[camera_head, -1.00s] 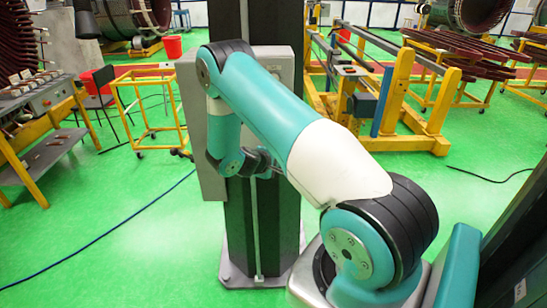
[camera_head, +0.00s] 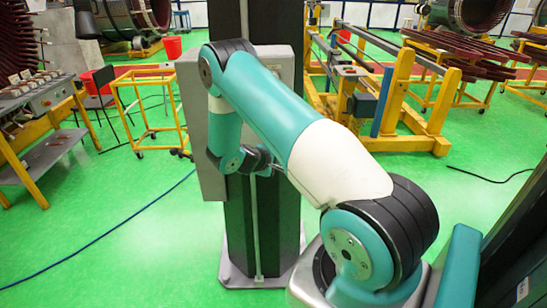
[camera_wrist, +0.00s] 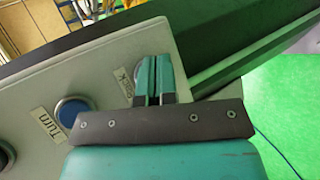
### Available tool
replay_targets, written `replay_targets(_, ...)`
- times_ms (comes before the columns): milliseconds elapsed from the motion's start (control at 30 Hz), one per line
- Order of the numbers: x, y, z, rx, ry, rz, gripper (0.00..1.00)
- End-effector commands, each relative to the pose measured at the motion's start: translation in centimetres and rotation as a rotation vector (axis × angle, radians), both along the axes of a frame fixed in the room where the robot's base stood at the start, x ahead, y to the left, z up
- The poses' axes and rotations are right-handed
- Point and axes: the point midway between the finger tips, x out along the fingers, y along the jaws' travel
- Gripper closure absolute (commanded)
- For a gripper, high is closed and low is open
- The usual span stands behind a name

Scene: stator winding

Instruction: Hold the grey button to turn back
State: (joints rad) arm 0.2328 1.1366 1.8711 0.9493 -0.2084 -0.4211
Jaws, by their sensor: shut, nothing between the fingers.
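A light grey control panel (camera_wrist: 100,62) fills the left of the wrist view. It carries a blue button (camera_wrist: 72,112) with a TURN label (camera_wrist: 46,124) beside it. A second label (camera_wrist: 125,82), partly covered and seeming to read BACK, sits just left of my fingers. My gripper (camera_wrist: 155,62) is shut and empty, with its fingertips over the panel beside that label. No grey button shows; the fingers hide that spot, so I cannot tell whether they touch it. In the head view my arm reaches to the grey box (camera_head: 190,110) on a dark column, and the fingertips are hidden.
The dark column (camera_head: 262,230) stands on the green floor. A yellow frame cart (camera_head: 150,105) and a workbench (camera_head: 45,155) stand to the left. A yellow rack (camera_head: 400,100) is behind on the right. A blue cable (camera_head: 110,233) crosses the open floor.

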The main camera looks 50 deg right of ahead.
Motion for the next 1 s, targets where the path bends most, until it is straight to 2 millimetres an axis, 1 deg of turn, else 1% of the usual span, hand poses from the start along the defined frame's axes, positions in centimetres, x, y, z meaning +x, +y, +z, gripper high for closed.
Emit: replay_targets(1000,0.5,-0.6,0.03,-0.001,-0.001,0.0,1.0)
